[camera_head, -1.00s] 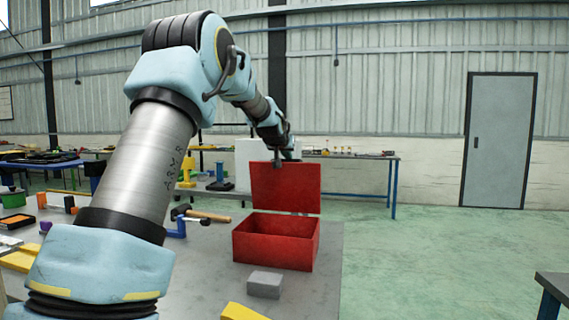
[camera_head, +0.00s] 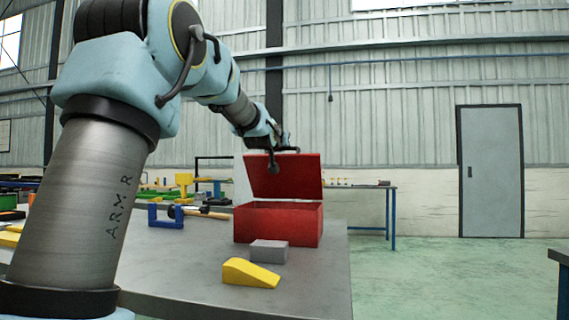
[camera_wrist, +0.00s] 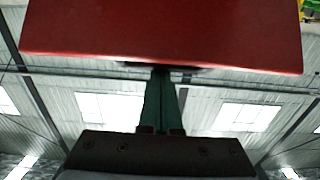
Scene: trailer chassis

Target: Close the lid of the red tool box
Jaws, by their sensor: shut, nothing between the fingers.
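The red tool box (camera_head: 282,224) stands on the grey table with its lid (camera_head: 292,178) raised above the body at the back. My gripper (camera_head: 274,167) is shut and empty at the lid's upper left part. In the wrist view, the red lid (camera_wrist: 160,35) spans the top of the picture. The shut fingers (camera_wrist: 161,85) reach up to its edge there; their tips are partly hidden, and I cannot tell whether they touch it.
A grey block (camera_head: 268,251) and a yellow wedge (camera_head: 250,273) lie in front of the box on the table (camera_head: 180,280). A blue clamp (camera_head: 166,215) and a hammer (camera_head: 205,213) lie to its left. Open floor (camera_head: 440,270) is on the right.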

